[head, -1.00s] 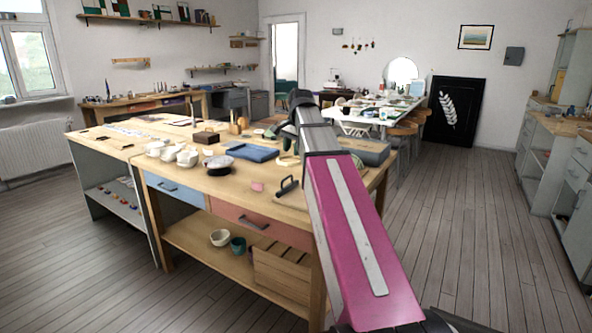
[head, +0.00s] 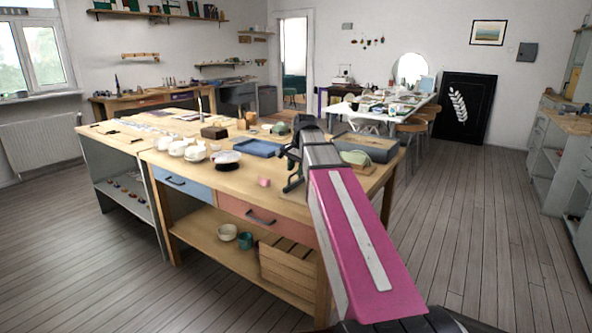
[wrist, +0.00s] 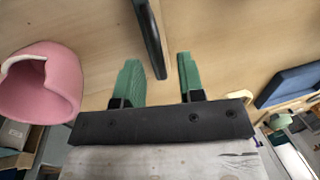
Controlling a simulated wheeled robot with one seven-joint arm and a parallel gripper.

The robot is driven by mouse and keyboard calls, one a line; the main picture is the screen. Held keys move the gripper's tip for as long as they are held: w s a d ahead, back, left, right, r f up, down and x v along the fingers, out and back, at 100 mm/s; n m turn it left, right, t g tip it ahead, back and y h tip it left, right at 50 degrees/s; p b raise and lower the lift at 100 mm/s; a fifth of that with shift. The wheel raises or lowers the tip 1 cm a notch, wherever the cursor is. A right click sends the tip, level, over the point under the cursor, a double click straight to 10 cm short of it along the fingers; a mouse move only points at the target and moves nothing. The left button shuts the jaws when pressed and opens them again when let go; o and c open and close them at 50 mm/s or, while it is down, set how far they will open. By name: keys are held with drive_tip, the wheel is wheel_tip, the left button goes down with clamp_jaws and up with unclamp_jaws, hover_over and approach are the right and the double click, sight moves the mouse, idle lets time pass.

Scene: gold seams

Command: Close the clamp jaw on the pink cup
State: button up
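The pink cup (wrist: 45,85) lies at the left of the wrist view, left of my gripper and apart from it. Its rim dips in a notch, and a pale band runs along one edge. In the head view the cup (head: 263,182) is small on the bench top. A black bar (wrist: 150,38), seemingly part of the clamp, reaches down from the top of the wrist view. Its lower end shows between the green fingertips of my gripper (wrist: 158,62). The fingers are open, with a visible gap on each side of the bar. The clamp's other parts are hidden or out of view.
White bowls (head: 190,150), a blue tray (head: 258,147) and a grey box (head: 372,147) stand on the wooden bench (head: 225,180). A slatted crate (head: 288,262) and bowls sit on its lower shelf. Bare floor (head: 455,230) lies to the right.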

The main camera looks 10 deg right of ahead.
drive_tip(key=shift+f, duration=0.15)
clamp_jaws()
drive_tip(key=shift+s+d, duration=1.35)
drive_tip(key=shift+s, duration=0.05)
unclamp_jaws()
wheel_tip(320, 180, up, 11)
drive_tip(key=s+d, duration=0.1)
drive_tip(key=shift+s+d+f, duration=0.2)
